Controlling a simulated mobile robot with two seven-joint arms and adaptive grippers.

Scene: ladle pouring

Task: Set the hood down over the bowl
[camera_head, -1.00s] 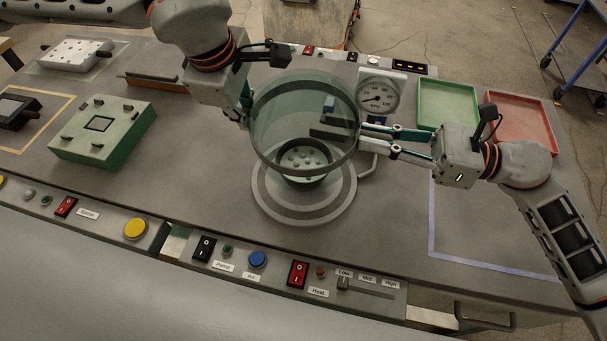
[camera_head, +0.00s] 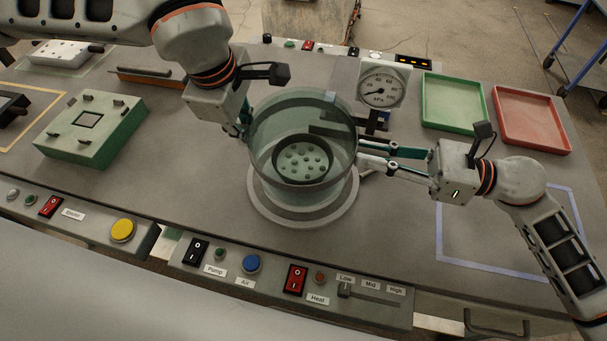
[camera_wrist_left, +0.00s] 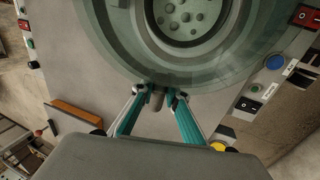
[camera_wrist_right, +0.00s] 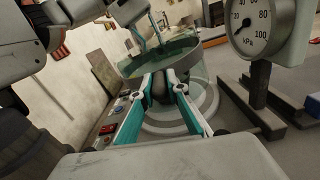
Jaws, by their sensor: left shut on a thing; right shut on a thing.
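My left gripper (camera_head: 245,118) is at the hood's left side, shut on a small handle (camera_wrist_left: 157,100) in the left wrist view. My right gripper (camera_head: 362,154) is at the hood's right side, shut on it; its grip point is partly hidden in the right wrist view (camera_wrist_right: 163,85).
A pressure gauge (camera_head: 381,87) on a stand is close behind the hood at right. A control panel (camera_head: 280,272) runs along the front. A green box (camera_head: 95,128) is at left; green (camera_head: 453,128) and red (camera_head: 560,145) trays are at back right.

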